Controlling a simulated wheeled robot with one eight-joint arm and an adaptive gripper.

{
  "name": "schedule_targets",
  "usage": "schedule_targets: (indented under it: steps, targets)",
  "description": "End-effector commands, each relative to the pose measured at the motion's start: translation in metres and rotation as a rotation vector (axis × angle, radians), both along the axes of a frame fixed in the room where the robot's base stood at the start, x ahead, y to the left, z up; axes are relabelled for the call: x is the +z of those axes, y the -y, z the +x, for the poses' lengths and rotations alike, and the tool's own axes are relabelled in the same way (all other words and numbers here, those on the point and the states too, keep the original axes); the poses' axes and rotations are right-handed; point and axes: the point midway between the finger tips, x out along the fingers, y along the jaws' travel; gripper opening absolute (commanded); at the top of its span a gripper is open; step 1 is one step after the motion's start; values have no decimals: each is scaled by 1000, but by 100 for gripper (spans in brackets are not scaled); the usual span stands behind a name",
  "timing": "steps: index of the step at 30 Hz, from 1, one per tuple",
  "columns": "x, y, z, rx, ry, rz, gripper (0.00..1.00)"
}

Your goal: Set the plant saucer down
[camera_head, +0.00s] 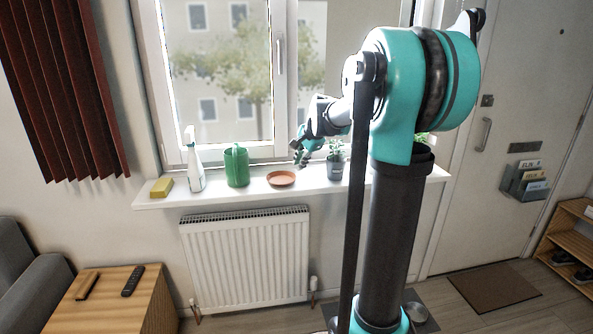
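The plant saucer (281,179), a shallow round terracotta-coloured dish, lies flat on the white window sill. It stands between a green watering can and a potted plant. My gripper (301,163) hangs above the sill, a little up and to the right of the saucer in the picture. It looks apart from the saucer, with nothing visible in it. Its fingers are too small and dark to tell whether they are open or shut.
The white sill (230,197) also holds a yellow sponge (161,187), a spray bottle (193,170), the green watering can (236,166) and the potted plant (335,165). The window rises behind. A radiator (247,260) is below. My arm hides part of the sill's right side.

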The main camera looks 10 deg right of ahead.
Motion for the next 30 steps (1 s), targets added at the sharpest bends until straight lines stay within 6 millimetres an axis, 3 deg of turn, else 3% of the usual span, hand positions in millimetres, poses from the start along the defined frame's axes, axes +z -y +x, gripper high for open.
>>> schedule_targets:
  steps: [7,11,14,21,24,27,30]
  targets:
    - [6,2,-7,6,1,-5,14]
    - [-12,-1,-37,93,6,-69,14]
    - [-45,-3,-88,247,15,-178,14]
    - [-143,-1,-242,706,19,-480,14]
    - [-173,2,-291,854,15,-568,14]
    - [-192,6,-321,951,10,-624,14]
    - [-201,7,-336,999,7,-650,14]
